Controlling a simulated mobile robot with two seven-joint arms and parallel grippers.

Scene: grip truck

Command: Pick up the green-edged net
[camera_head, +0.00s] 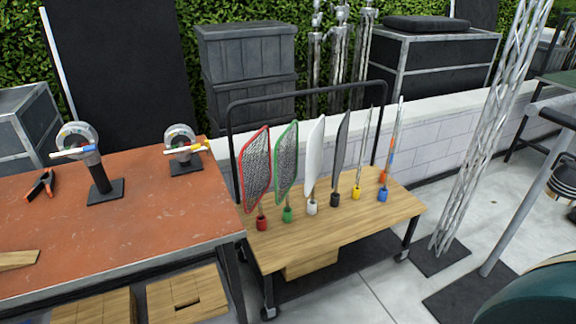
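The green-edged net (286,162) stands upright on a wooden cart (345,231), its handle end in a green holder (287,215). It is between a red-edged net (256,170) on its left and a white panel (314,152) on its right. The red-edged net is close beside it and may slightly overlap its left edge. Neither of my grippers shows in the head view.
A dark panel (340,148) and several thin upright panels share the cart, under a black rail. An orange-topped table (100,235) adjoins the cart's left. A metal truss (490,130) and a grey post (525,205) stand right. Pale floor (375,285) is open in front.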

